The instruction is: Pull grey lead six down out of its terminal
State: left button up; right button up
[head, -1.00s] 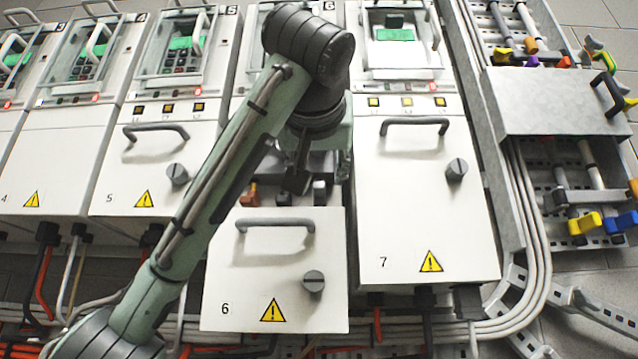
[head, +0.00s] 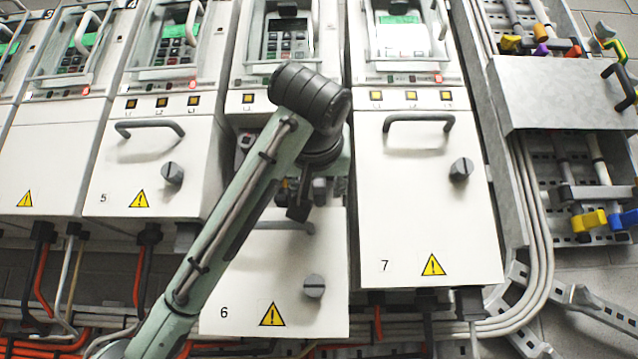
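Drive six stands in the middle of the row, and its front cover (head: 313,240), marked 6, sits lower than its neighbours' covers. Above the cover is an open bay, mostly hidden by my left arm. My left gripper (head: 299,206) points down in front of the bay, just over the cover's top edge and handle. It is dark and seen from behind, so I cannot tell whether its fingers are open or shut, or whether they touch anything. I cannot make out grey lead six or its terminal behind the arm. My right gripper is not in view.
Drive seven's closed cover (head: 425,215) is close on the right, and drive five's closed cover (head: 150,165) on the left. Both have protruding handles and knobs. Cables (head: 400,335) run below the row. A metal box (head: 560,95) stands at the right.

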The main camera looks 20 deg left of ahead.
pick_arm(q)
jog(key=shift+w+a, duration=0.1)
jog(key=shift+w, duration=0.25)
jog(key=shift+c, duration=0.5)
grip_shut()
